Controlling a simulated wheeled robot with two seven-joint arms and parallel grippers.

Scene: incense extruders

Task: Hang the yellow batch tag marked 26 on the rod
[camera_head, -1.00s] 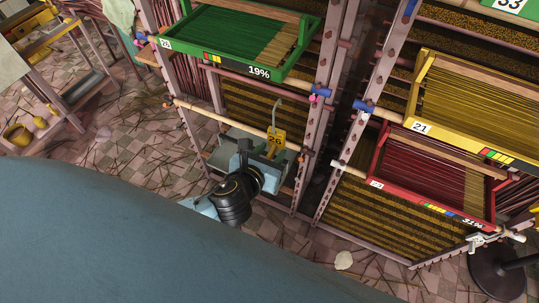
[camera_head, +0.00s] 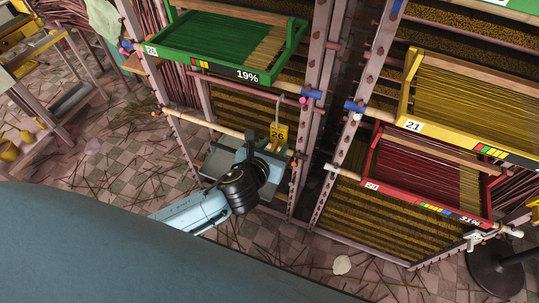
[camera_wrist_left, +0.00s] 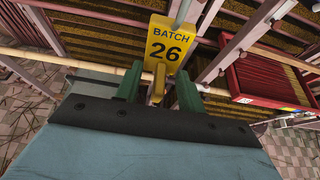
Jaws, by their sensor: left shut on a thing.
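The yellow batch tag marked 26 (camera_head: 279,131) is upright, with its grey wire hook (camera_head: 277,108) rising above it. My left gripper (camera_head: 272,145) is shut on the tag's lower stem. In the left wrist view the tag (camera_wrist_left: 168,42) faces me, its yellow stem between the green fingers (camera_wrist_left: 158,88). The pale wooden rod (camera_head: 205,124) runs across the rack behind my gripper, near the tag's height; it also shows in the wrist view (camera_wrist_left: 40,58). The tag and gripper cover part of the rod. I cannot tell whether the hook touches it.
A green tray (camera_head: 222,67) sits above the rod. Rack posts (camera_head: 312,110) stand close to the right of the tag. A yellow tray (camera_head: 410,85) and a red tray (camera_head: 440,207) are farther right. A shelf with yellow pots (camera_head: 8,150) stands at left.

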